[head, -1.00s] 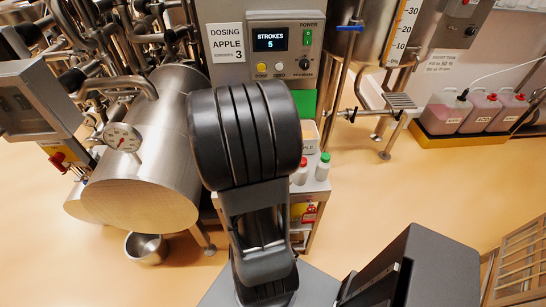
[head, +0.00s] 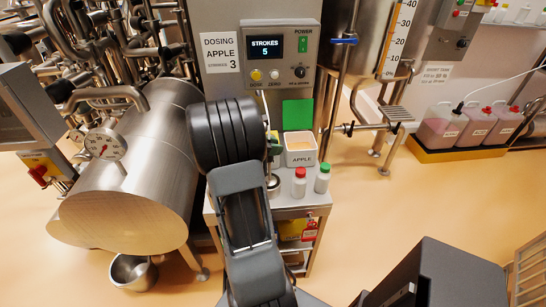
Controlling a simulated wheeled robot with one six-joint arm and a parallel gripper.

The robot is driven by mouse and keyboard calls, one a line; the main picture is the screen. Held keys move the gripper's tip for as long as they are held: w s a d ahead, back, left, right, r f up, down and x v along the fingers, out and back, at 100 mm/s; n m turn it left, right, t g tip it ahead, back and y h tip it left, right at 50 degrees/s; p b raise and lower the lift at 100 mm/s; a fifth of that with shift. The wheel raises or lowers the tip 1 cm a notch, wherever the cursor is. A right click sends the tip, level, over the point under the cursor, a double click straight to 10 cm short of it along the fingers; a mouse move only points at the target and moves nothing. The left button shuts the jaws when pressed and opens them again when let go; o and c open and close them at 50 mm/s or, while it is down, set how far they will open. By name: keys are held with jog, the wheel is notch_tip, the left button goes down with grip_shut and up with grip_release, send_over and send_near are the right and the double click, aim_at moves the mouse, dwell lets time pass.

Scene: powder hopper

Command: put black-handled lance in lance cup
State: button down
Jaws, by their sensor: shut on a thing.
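My dark arm and rounded wrist (head: 230,135) stand in front of the dosing machine in the head view. They hide my gripper's fingers, so I cannot see what is between them. I cannot make out a black-handled lance. A thin pale upright line (head: 265,108) shows just right of the wrist, below the panel; I cannot tell what it is. A small round metal vessel (head: 273,186) stands on the steel stand (head: 293,202), partly behind my arm. I cannot tell whether it is the lance cup.
A white box labelled APPLE (head: 301,158), a red-capped bottle (head: 299,183) and a green-capped bottle (head: 322,178) stand at the stand's right. The control panel (head: 280,60) reads STROKES 5. A large steel cylinder (head: 130,210) is at left. Pink jugs (head: 440,127) stand far right.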

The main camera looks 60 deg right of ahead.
aim_at(270, 165)
jog(key=shift+w+d+f+b, duration=0.1)
jog(key=shift+w+f+b, duration=0.05)
jog(key=shift+f+b, duration=0.7)
jog(key=shift+w+d+f+b, duration=0.1)
jog(key=shift+f+b, duration=0.45)
jog(key=shift+f, duration=0.45)
jog(key=shift+f, duration=0.2)
jog(key=c, duration=0.9)
grip_release()
